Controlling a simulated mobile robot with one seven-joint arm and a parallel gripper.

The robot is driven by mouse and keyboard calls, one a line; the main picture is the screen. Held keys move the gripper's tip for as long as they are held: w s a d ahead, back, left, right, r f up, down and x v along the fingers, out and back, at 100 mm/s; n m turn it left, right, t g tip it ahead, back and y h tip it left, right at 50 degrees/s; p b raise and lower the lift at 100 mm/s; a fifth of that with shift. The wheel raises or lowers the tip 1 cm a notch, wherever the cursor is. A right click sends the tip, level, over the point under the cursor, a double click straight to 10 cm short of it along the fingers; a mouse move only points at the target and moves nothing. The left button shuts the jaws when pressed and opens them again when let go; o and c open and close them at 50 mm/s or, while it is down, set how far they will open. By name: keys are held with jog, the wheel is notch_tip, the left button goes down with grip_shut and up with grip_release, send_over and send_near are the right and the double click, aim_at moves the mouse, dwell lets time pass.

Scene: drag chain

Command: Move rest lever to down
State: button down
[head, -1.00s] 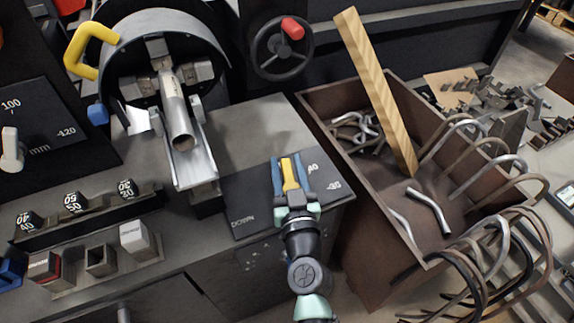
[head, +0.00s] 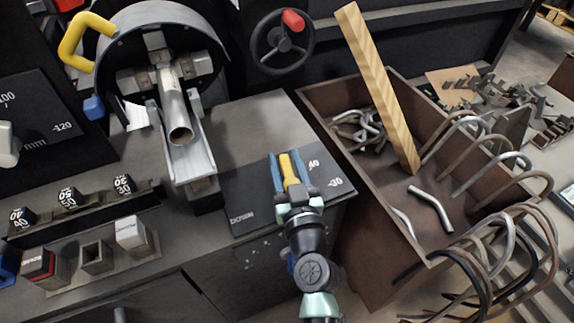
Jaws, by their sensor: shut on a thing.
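The rest lever shows as a yellow bar (head: 288,166) standing over a dark plate (head: 243,187) on the right of the grey bench. The plate reads DOWN at its left front, with numbers near its right side. My gripper (head: 286,169) comes from the front, its blue fingers on either side of the yellow bar. It is shut on the bar. The lever's lower part and pivot are hidden by my gripper. The tips lean slightly left in the picture.
A pipe (head: 178,112) lies in a metal channel left of the plate. A brown bin (head: 345,215) with bent tubes and a wooden plank (head: 378,85) stands close on the right. A handwheel (head: 280,46) is behind. Dies (head: 67,197) sit at the left front.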

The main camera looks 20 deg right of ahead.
jog(key=y+b, duration=0.1)
jog(key=b, duration=0.1)
jog(key=f+n+y+b, duration=0.1)
jog(key=b, duration=0.1)
jog(key=shift+a+n+b, duration=0.3)
jog(key=shift+b, duration=0.1)
jog(key=y+b, duration=0.1)
jog(key=n+y+b, duration=0.1)
jog(key=b, duration=0.1)
jog(key=shift+a+r, duration=0.1)
jog(key=shift+a, duration=0.2)
jog(key=n+y+b, duration=0.1)
jog(key=y+b, duration=0.1)
jog(key=a+n+y+b, duration=0.1)
jog(key=y, duration=0.1)
jog(key=shift+s+r+n+g+b, duration=0.1)
jog(key=shift+r+n+g+b, duration=0.1)
jog(key=shift+n+g+b, duration=0.15)
jog(key=shift+s+a+r+n+g+y+b, duration=0.15)
jog(key=shift+a+n+g+y+b, duration=0.25)
jog(key=shift+n+y+b, duration=0.6)
jog(key=shift+m, duration=0.25)
jog(key=c, duration=0.7)
grip_release()
jog(key=p+v, duration=0.3)
jog(key=v, duration=1)
